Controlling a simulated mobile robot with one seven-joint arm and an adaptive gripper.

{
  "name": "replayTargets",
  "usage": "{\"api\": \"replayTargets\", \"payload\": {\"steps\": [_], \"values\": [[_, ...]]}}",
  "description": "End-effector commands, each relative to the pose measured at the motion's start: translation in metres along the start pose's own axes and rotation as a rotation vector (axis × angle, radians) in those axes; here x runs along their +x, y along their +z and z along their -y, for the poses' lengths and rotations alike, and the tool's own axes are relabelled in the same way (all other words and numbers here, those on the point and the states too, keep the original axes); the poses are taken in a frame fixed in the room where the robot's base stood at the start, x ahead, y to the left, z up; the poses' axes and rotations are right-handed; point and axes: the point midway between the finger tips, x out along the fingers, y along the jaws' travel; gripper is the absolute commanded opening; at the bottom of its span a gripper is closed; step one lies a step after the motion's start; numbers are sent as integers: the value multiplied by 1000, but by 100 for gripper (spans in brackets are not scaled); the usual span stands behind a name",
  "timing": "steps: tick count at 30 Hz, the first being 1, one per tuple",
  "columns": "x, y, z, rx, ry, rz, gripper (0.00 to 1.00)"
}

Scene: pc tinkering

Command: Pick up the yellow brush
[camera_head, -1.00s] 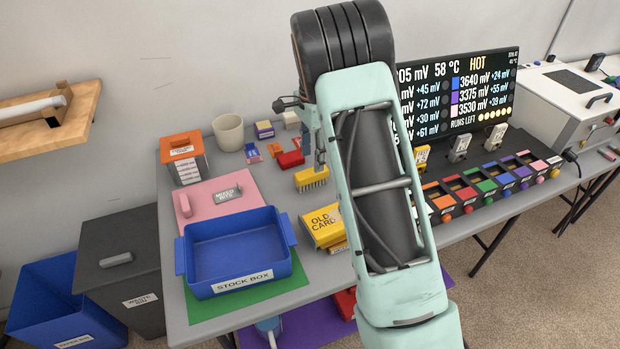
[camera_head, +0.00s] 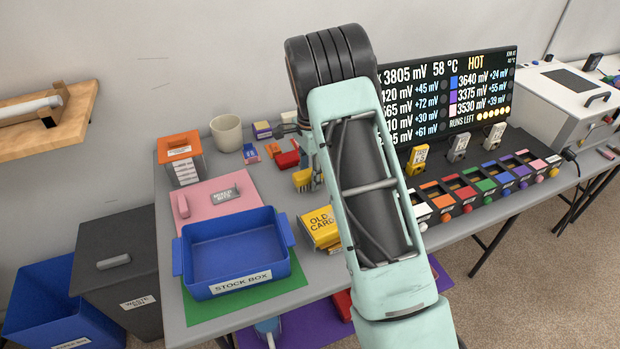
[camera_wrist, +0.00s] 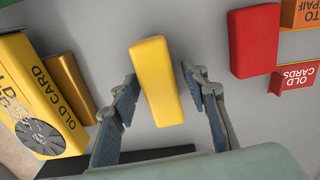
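The yellow brush (camera_head: 302,179) is on the grey table behind the yellow box of old cards, and my gripper (camera_head: 314,172) partly hides it in the head view. In the wrist view, the brush's plain yellow top (camera_wrist: 158,80) shows as an upright, slightly tilted block. My gripper (camera_wrist: 160,78) is open, with one finger on each side of the brush. A narrow gap shows at each finger. The bristles are hidden in the wrist view.
The yellow old-card box (camera_wrist: 42,98) lies left of my fingers in the wrist view, and a red block (camera_wrist: 254,40) lies to the right. A blue stock box (camera_head: 236,284) stands at the table's front left. A display screen (camera_head: 450,95) stands behind my arm.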

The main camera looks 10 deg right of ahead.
Motion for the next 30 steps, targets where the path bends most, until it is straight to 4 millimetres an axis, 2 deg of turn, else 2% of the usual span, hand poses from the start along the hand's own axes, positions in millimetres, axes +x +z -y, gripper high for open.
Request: {"api": "replayTargets", "payload": {"steps": [1, 10, 20, 23, 27, 30], "values": [[0, 0, 0, 0, 0, 0, 33], [0, 0, 0, 0, 0, 0, 0], [-4, 0, 0, 0, -1, 0, 0], [-12, 0, 1, -1, -3, -1, 0], [-33, 0, 1, -1, -5, -1, 0], [-47, 4, -11, -1, -3, 0, 0]]}}
